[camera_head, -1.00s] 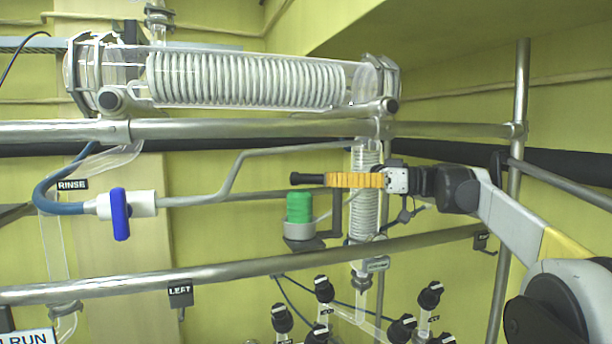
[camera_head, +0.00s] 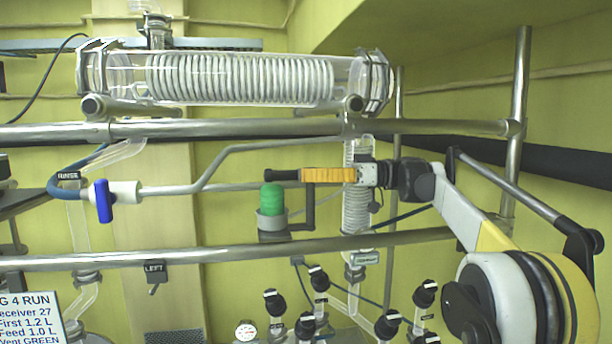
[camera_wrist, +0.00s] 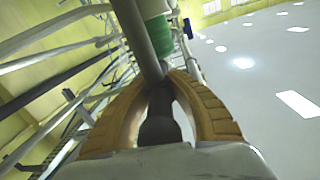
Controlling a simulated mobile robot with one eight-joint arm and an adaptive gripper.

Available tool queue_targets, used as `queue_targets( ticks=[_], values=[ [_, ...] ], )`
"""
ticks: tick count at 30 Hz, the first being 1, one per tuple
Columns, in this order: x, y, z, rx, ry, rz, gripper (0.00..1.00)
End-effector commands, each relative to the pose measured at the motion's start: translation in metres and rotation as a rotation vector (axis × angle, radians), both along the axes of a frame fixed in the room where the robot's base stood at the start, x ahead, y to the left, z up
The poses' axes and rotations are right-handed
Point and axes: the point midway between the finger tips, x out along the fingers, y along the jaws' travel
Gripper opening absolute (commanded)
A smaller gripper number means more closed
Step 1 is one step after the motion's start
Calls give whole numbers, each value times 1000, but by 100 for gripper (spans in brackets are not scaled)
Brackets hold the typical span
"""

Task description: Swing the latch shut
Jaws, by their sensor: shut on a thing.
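My gripper (camera_head: 303,175) has orange ribbed fingers and comes in from the right, in front of the coiled glass column. It is shut on the latch, a dark bar with a black grip (camera_head: 282,175) that pokes out to the left past the fingers. A dark bent arm (camera_head: 309,212) hangs below the fingers beside a green cap (camera_head: 272,198) in a grey cup. In the wrist view the orange fingers (camera_wrist: 162,82) close around the latch's grey bar (camera_wrist: 140,35), with a dark knob (camera_wrist: 160,128) between them. The fingers partly hide the latch.
Steel rails (camera_head: 230,129) run across above and below the latch. A glass condenser (camera_head: 240,78) lies above the top rail. A blue valve handle (camera_head: 104,201) is at the left. Several black-capped glass necks (camera_head: 318,280) stand below.

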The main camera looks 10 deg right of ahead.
Motion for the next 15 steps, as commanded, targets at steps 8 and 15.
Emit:
queue_targets(
  ticks=[8,15],
  values=[
    [0,0,1,2,0,0,42],
    [0,0,1,1,0,0,43]
  ],
)
